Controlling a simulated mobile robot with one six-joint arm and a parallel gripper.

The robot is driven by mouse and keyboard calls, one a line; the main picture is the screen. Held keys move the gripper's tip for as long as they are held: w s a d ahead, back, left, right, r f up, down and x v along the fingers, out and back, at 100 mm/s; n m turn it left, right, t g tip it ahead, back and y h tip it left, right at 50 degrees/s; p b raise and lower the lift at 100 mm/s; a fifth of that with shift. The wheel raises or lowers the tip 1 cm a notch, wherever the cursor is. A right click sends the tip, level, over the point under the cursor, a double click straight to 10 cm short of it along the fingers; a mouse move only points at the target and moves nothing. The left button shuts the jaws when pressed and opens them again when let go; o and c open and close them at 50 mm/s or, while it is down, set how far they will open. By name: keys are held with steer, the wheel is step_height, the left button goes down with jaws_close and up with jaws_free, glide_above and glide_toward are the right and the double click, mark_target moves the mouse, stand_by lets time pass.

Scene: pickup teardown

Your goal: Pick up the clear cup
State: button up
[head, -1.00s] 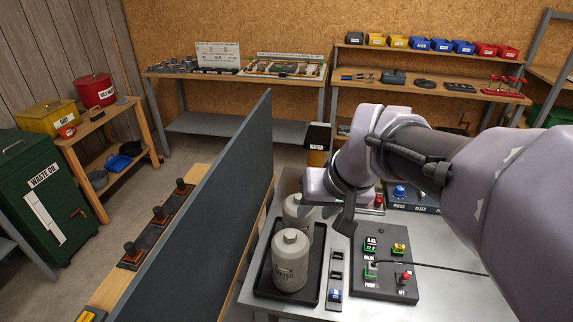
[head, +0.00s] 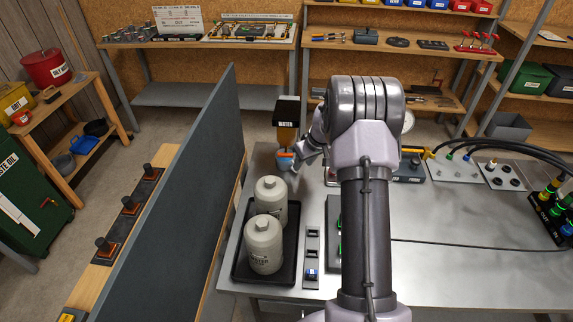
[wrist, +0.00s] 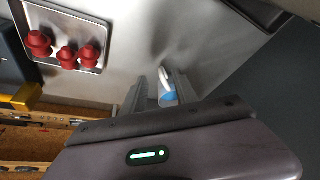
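My gripper (head: 298,160) is at the far left part of the metal table, low in front of a dark and amber box. In the wrist view, my gripper (wrist: 159,90) has its two grey fingers apart. A small piece with a pale, see-through-looking rim and a blue part (wrist: 168,92) shows between them, nearer the right finger; it may be the clear cup. Whether the fingers touch it I cannot tell. In the head view, a small bluish piece (head: 284,161) shows by the fingertips. My arm hides part of the table.
Two grey-white canisters (head: 264,245) stand in a black tray (head: 241,268) left of my arm. A dark upright panel (head: 190,200) borders the table. Red knobs on a plate (wrist: 68,48) lie near my gripper. The table (head: 450,230) right of my arm is mostly clear, crossed by a cable.

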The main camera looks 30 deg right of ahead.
mark_target(289, 163)
steer(key=x, duration=0.5)
steer(key=shift+w+a+r+b, duration=0.1)
steer(key=shift+w+b, duration=0.1)
steer(key=shift+b, duration=0.2)
steer(key=shift+s+r, duration=0.1)
steer(key=shift+c, duration=0.6)
jaws_close()
